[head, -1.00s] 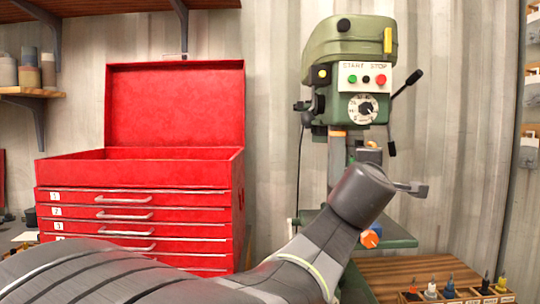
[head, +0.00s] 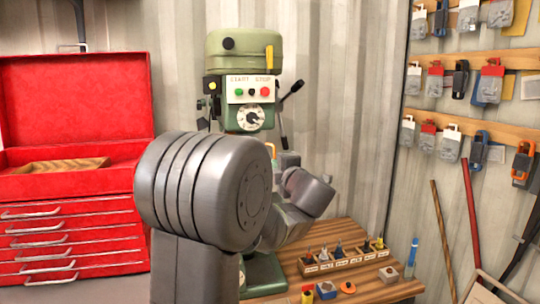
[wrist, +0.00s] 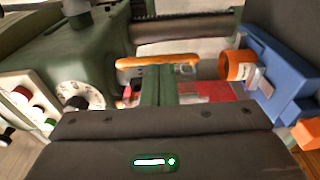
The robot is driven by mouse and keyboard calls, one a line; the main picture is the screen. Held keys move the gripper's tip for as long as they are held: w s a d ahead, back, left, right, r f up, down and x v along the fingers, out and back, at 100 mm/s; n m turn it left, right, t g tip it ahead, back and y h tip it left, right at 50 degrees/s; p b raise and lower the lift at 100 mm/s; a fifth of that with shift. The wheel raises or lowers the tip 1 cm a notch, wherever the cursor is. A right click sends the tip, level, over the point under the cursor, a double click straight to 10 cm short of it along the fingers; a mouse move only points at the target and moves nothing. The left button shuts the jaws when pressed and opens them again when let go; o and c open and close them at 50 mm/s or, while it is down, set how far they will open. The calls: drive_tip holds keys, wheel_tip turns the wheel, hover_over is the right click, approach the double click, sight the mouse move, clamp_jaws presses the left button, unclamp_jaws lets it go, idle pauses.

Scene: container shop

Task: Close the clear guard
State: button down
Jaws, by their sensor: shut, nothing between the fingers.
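The green drill press (head: 243,100) stands against the wall, its control panel facing me. My arm hides most of its spindle and table in the head view. The clear guard is hard to make out. In the wrist view an orange bar (wrist: 157,61) with a pale, see-through piece at its right end lies below the press head; I cannot tell surely whether this is the guard's edge, nor how far the guard stands open. My gripper (wrist: 160,130) shows as a dark body near the press head.
A blue fixture with an orange ring (wrist: 238,66) is close at the right of the wrist view. A red tool chest (head: 75,225) stands left. Locks hang on the right wall.

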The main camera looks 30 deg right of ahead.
drive_tip(key=shift+w+d+r+n+y, duration=0.2)
drive_tip(key=shift+w+d+n+y, duration=0.15)
drive_tip(key=shift+d+y, duration=0.25)
drive_tip(key=shift+d+r+h, duration=0.15)
drive_tip(key=shift+d+h, duration=0.15)
idle(0.3)
